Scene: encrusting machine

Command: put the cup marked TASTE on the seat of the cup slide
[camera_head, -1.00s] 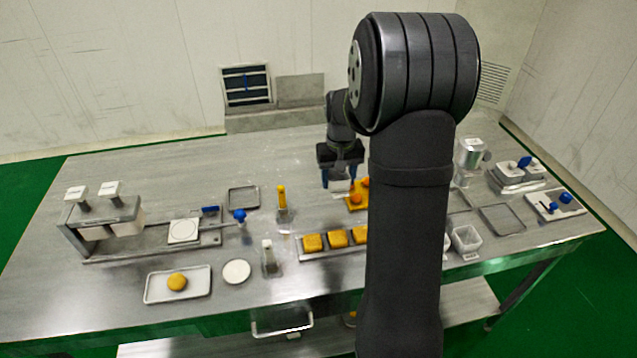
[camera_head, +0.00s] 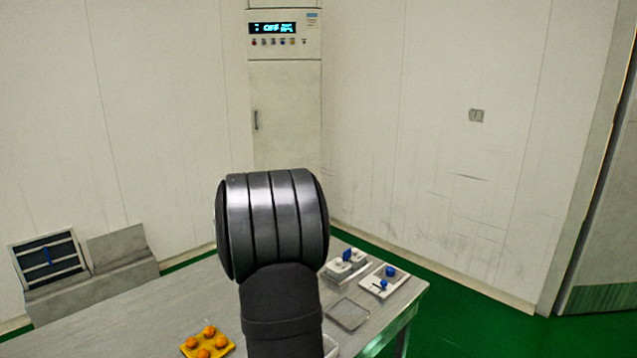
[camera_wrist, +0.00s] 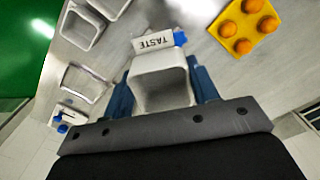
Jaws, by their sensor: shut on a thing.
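The white square cup marked TASTE (camera_wrist: 160,84) is between the blue fingers of my gripper (camera_wrist: 162,92) in the wrist view, and its label faces the top of that view. My gripper is shut on this cup. The cup appears held above the metal table, though the exact height cannot be told. In the head view now, my arm hides the gripper and cup. The cup slide and its seat are not in either view now.
A yellow tray with several orange balls (camera_head: 207,343) lies left of my arm; it also shows in the wrist view (camera_wrist: 243,24). A control cabinet (camera_head: 285,90) stands behind.

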